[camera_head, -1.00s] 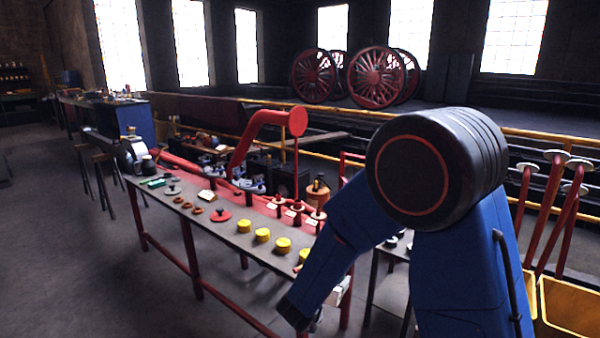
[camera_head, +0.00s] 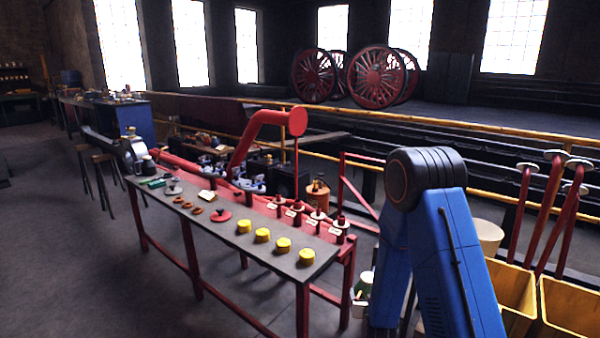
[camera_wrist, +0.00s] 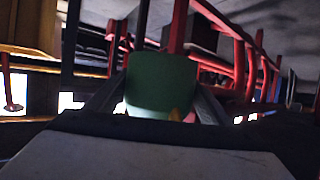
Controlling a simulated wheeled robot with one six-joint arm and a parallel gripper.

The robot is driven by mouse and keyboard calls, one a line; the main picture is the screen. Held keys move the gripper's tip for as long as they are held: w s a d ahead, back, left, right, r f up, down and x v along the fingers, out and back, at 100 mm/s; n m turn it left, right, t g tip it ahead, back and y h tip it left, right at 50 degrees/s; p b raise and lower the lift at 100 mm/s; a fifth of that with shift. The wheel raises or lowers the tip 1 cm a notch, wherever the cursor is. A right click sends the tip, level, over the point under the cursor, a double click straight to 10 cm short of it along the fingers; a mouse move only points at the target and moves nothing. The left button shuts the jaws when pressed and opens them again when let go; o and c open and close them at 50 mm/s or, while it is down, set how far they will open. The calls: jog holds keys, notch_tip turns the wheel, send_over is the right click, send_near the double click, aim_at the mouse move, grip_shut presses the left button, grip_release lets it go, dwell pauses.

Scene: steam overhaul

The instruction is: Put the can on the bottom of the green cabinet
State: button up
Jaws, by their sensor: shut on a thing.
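A green can (camera_wrist: 162,85) stands between the fingers of my gripper (camera_wrist: 158,104) in the wrist view. The gripper is shut on it, with one finger at each side. The can's lower part is hidden by the gripper body, and a small orange-yellow patch shows at its lower right. In the head view my blue arm is folded at the right and my gripper cannot be made out. I cannot clearly make out a green cabinet in either view.
A long red-legged bench (camera_head: 240,262) carries yellow round pieces (camera_head: 262,235), red parts and tools. Yellow bins (camera_head: 572,305) with red levers stand at the right. A yellow rail (camera_head: 400,118) runs behind. The floor at the left is open.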

jog(key=shift+n+y, duration=0.5)
jog(key=shift+y, duration=0.1)
jog(key=d+f, duration=0.1)
jog(key=w+d+f, duration=0.2)
jog(key=d+f, duration=0.1)
jog(key=s+f, duration=0.6)
jog(key=f, duration=0.3)
jog(key=shift+s+d, duration=0.15)
jog(key=shift+d, duration=0.1)
